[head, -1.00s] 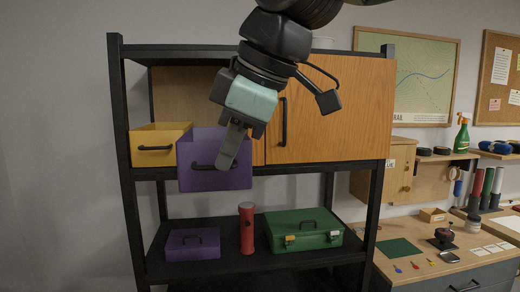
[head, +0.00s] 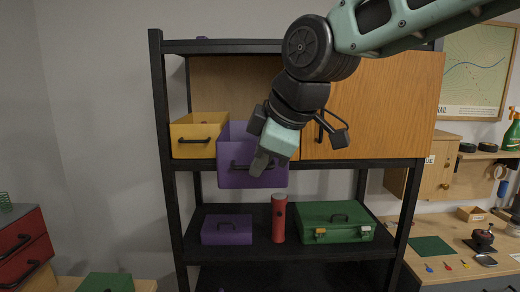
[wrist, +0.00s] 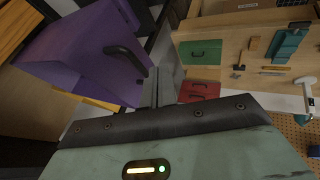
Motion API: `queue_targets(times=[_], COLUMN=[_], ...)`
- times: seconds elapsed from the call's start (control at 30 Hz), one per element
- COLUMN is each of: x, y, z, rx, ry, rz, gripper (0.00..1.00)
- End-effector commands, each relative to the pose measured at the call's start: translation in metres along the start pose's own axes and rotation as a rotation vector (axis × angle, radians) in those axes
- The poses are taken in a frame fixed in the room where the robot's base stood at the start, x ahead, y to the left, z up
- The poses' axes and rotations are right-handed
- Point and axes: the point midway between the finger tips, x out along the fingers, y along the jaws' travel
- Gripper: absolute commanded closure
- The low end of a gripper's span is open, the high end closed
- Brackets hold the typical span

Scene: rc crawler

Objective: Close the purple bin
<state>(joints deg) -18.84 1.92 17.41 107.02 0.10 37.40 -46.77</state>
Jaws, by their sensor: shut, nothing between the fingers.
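The purple bin (head: 232,177) is on the upper shelf in the head view, pulled out past the shelf's front edge, with a dark handle on its front. It also shows large at the upper left of the wrist view (wrist: 75,55). My gripper (head: 261,164) is shut and empty. It points down in front of the bin's front panel, by the right part of the handle. I cannot tell whether it touches the bin.
A yellow bin (head: 185,130) sits just left of the purple bin. A wooden cabinet door (head: 385,110) is to the right. On the lower shelf stand a small purple box (head: 227,231), a red cylinder (head: 279,220) and a green case (head: 350,216). A red drawer unit (head: 22,250) is at far left.

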Motion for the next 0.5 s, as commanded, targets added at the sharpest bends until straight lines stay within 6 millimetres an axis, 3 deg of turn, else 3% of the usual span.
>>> queue_targets(times=[0.2,0.5], x=[0.0073,0.0084], y=[0.0120,0.0122], z=[0.0009,0.0014], rx=[0.000,0.000], ry=[0.000,0.000], rz=[0.001,0.001], gripper=[1.00,1.00])
